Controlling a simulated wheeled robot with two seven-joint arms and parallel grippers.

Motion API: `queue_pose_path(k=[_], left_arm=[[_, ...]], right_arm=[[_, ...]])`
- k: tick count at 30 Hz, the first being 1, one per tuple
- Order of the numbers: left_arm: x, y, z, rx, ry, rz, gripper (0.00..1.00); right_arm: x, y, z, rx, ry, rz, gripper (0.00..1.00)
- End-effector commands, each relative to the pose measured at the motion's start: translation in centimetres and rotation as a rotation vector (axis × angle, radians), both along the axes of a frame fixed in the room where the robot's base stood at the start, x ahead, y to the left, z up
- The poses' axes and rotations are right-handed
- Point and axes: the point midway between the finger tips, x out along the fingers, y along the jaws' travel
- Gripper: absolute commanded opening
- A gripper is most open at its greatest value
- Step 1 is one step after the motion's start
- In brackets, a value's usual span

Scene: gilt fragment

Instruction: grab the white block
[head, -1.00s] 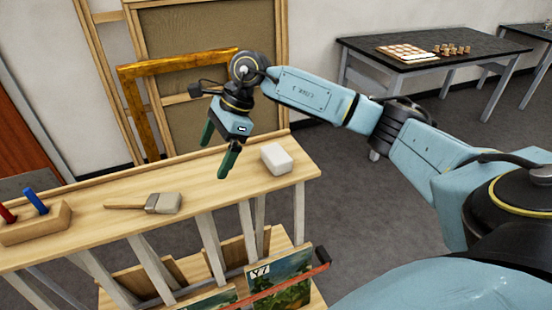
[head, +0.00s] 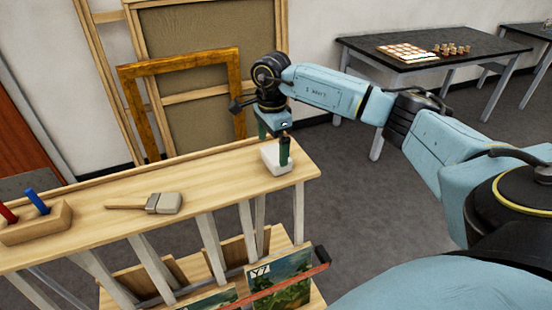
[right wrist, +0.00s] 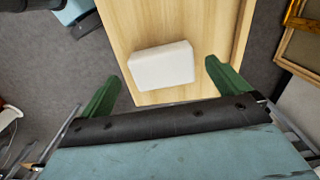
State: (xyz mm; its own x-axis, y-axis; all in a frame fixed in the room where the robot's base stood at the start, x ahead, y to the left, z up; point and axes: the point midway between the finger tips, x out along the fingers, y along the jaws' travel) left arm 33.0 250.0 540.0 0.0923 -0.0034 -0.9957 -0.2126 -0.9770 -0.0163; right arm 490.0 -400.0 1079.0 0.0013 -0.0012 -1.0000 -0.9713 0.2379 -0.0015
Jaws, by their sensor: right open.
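The white block (head: 272,161) lies near the right end of the wooden rack top (head: 100,198). My right gripper (head: 274,148) is over it with its green fingers pointing down, one on the far side and one in front of the block in the head view. In the right wrist view the block (right wrist: 162,65) lies between and ahead of the two open green fingers (right wrist: 160,88), with gaps on both sides. I cannot tell whether a finger touches it. My left gripper is not in view.
A wooden holder (head: 38,222) with red and blue sticks stands further left. Paintings (head: 285,280) lean below. A gold frame (head: 142,105) stands behind. A black table (head: 430,55) stands back right.

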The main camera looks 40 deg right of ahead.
Motion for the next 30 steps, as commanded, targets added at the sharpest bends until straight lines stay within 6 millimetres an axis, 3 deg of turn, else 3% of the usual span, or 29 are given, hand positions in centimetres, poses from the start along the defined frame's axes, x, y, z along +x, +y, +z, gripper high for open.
queue_pose_path(k=[9, 18, 27, 30], left_arm=[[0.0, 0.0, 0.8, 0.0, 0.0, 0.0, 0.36], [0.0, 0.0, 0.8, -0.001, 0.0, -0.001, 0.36], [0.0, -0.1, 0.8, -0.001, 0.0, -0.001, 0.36], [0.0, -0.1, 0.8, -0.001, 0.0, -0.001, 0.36]], right_arm=[[0.1, 0.1, -4.4, 0.001, 0.004, 0.0, 1.0], [0.2, 0.1, -4.8, 0.001, 0.001, 0.001, 0.99], [0.2, 0.1, -4.8, 0.001, 0.001, 0.0, 0.6], [0.2, 0.1, -4.8, 0.001, 0.001, 0.0, 0.6]])
